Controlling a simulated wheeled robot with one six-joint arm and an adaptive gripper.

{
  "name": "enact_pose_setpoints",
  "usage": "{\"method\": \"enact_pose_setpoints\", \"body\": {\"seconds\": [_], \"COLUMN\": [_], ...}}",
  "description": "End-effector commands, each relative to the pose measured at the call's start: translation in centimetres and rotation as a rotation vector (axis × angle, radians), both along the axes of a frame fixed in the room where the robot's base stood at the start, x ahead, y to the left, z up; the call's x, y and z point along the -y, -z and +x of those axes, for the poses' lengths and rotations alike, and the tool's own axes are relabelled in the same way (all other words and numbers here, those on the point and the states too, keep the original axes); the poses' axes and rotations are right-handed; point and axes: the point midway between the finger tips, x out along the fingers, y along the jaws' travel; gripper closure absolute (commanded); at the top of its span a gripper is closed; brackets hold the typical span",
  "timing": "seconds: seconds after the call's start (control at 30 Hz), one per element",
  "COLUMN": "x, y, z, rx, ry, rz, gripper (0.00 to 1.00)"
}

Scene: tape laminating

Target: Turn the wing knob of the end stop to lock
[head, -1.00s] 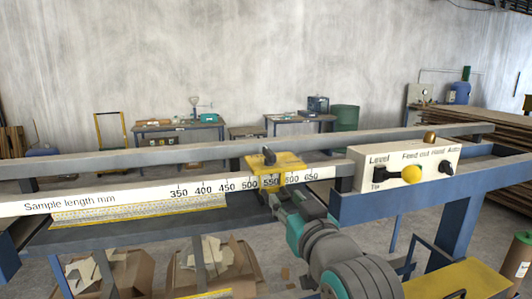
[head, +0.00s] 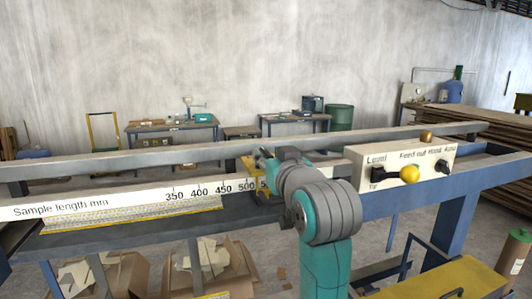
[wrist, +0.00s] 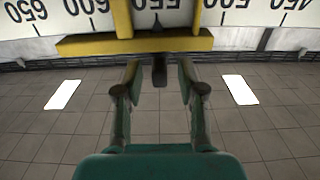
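The yellow end stop (head: 247,165) sits on the white sample length scale in the head view, mostly hidden behind my arm. In the wrist view the yellow end stop (wrist: 85,44) spans the upper middle, across the upside-down scale. A dark wing knob (wrist: 160,70) sticks out from its edge, between my fingertips. My gripper (wrist: 160,76) is open, with one finger on each side of the knob and visible gaps. Whether the fingertips are level with the knob in depth is hard to tell. In the head view the gripper is at the end stop, largely hidden by my wrist.
The scale (head: 110,202) runs along the front rail, with a grey rail (head: 130,160) behind. A control box (head: 405,165) with a yellow knob (head: 409,174) stands to the right of my arm. Cardboard boxes (head: 140,275) lie below. The floor below the stop looks clear in the wrist view.

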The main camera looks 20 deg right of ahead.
Motion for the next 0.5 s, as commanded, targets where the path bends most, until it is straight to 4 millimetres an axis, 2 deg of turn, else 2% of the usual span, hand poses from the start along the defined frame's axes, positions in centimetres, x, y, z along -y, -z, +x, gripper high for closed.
{"method": "enact_pose_setpoints", "body": {"seconds": [0.2,0.5], "x": [0.0,0.0], "y": [0.0,0.0], "z": [2.3,2.8], "rx": [0.001,0.001], "ry": [0.000,0.000], "rz": [0.000,0.000], "gripper": [0.60,0.60]}}
